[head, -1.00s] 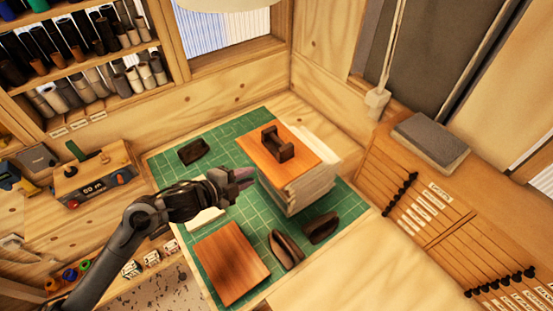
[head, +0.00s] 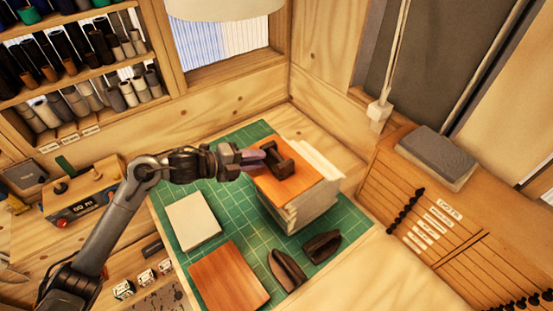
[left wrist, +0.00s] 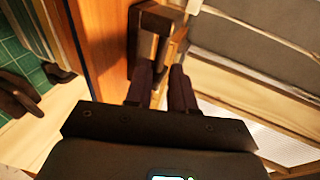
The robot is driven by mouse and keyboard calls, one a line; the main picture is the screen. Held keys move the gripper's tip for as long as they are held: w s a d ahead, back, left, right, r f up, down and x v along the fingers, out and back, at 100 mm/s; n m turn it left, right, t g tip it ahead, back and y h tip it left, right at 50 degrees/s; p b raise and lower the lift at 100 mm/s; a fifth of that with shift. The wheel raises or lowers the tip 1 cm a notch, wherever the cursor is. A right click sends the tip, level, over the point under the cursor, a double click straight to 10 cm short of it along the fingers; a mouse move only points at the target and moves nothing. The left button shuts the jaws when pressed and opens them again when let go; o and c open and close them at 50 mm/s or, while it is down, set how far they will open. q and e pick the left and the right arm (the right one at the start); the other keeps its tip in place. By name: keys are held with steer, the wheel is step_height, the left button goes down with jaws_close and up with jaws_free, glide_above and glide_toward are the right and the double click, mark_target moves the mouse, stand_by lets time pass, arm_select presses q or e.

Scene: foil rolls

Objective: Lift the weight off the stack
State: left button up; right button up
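My left gripper (head: 256,157) is at the left end of the handle, above the board. In the left wrist view, the two dark fingers (left wrist: 160,88) are apart with a gap between them, close to the handle (left wrist: 150,38). The board (left wrist: 98,40) shows beside them. I cannot tell whether the fingers touch the handle. My right gripper is not in view.
On the green mat (head: 232,228) lie a cream pad (head: 193,220), a separate brown board (head: 229,277) and two dark curved tools (head: 287,268), (head: 322,246). A grey block (head: 437,155) rests right.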

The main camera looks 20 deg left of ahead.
mark_target(275, 155)
arm_select(q)
steer(key=x, duration=0.1)
steer(key=p+x, duration=0.1)
steer(key=x, duration=0.1)
steer(key=shift+w+d+r, duration=0.1)
steer(key=shift+w+d, duration=0.1)
steer(key=shift+w, duration=0.05)
steer(key=shift+w+d+f+p, duration=0.3)
steer(key=shift+w+f, duration=0.05)
jaws_close()
stand_by(0.6)
stand_by(0.3)
steer(key=shift+r, duration=0.3)
